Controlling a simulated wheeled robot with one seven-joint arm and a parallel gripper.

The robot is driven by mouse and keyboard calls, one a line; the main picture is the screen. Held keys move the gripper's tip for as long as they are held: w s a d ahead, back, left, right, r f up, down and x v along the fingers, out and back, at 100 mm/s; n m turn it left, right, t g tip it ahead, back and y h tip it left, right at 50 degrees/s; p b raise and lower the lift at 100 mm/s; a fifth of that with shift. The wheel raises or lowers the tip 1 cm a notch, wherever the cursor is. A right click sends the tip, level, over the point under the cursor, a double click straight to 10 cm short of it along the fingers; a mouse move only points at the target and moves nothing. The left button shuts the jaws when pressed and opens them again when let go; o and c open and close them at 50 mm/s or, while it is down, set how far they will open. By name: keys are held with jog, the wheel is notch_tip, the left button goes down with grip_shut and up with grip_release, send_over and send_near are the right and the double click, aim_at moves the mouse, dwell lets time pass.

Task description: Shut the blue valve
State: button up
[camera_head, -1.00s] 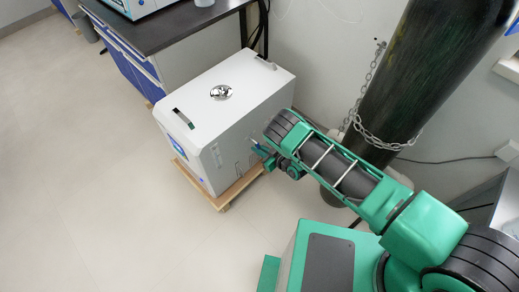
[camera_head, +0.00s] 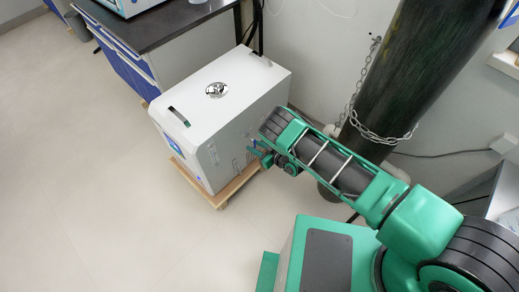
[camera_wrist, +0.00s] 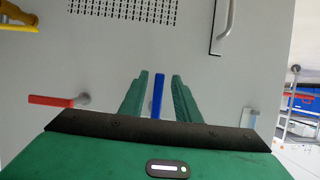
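The blue valve (camera_wrist: 158,95) shows in the wrist view as a narrow blue handle, upright in the picture, on the grey panel of the machine. My gripper (camera_wrist: 160,76) is open, with one green finger on each side of the blue handle. Narrow gaps show between the handle and both fingers, so it does not look clamped. In the head view, my gripper (camera_head: 257,153) is at the side of the white machine (camera_head: 225,80), largely hidden by my wrist. The valve is too small there to make out clearly.
A metal pull handle (camera_wrist: 223,28) is above. A chained dark gas cylinder (camera_head: 420,75) stands behind my arm. The floor at left is clear.

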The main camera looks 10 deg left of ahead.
jog(key=v, duration=1)
jog(key=shift+d, duration=0.15)
jog(key=shift+s, duration=0.1)
